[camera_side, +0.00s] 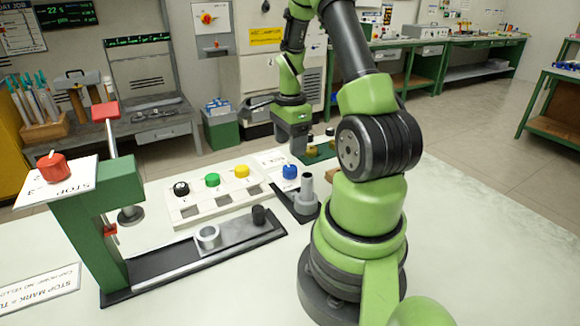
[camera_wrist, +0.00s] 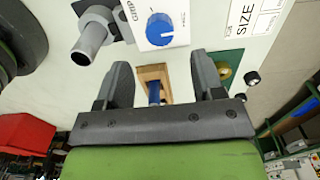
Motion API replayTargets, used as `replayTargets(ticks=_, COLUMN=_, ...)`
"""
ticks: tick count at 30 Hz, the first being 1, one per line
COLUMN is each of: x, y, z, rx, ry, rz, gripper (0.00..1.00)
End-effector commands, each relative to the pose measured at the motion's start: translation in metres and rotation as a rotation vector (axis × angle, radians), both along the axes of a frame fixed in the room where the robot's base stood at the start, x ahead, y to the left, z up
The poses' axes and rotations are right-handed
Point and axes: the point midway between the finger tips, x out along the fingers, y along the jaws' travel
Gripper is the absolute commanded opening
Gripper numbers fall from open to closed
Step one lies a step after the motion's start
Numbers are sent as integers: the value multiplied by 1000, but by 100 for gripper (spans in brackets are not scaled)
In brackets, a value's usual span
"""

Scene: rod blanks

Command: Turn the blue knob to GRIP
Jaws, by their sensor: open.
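The blue knob (camera_side: 289,171) sits on a small white plate behind a grey clamp-like fixture. In the wrist view the blue knob (camera_wrist: 160,29) is at the top middle, with the word GRIP on the plate (camera_wrist: 127,22) to its left. Another label on its right is too small to read. I cannot tell for sure where the knob's pale mark points. My gripper (camera_side: 296,146) is above the bench, apart from the knob. In the wrist view my gripper (camera_wrist: 163,66) has its fingers spread, with nothing held between them; the knob lies beyond the fingertips.
A wooden block (camera_wrist: 151,74) with a blue piece shows between the fingers, below them. The grey fixture (camera_side: 306,196) stands close to the knob. A white panel (camera_side: 213,192) with black, green and yellow knobs lies left. A green press (camera_side: 98,210) with a red knob stands further left.

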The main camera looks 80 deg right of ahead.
Motion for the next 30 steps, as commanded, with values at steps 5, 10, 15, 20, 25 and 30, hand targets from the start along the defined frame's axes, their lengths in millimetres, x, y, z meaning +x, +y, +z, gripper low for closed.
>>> replayTargets(ticks=5, x=0, y=1, z=-36, rx=6, ry=3, rz=2, gripper=62)
replayTargets(ticks=10, x=0, y=1, z=-60, rx=4, ry=1, rz=2, gripper=62)
replayTargets(ticks=15, x=0, y=1, z=-70, rx=2, ry=-1, rz=2, gripper=62)
replayTargets(ticks=20, x=0, y=1, z=-71, rx=1, ry=-1, rz=2, gripper=62)
replayTargets(ticks=25, x=0, y=1, z=-71, rx=1, ry=-1, rz=2, gripper=48)
replayTargets(ticks=30, x=0, y=1, z=-71, rx=0, ry=-1, rz=2, gripper=13)
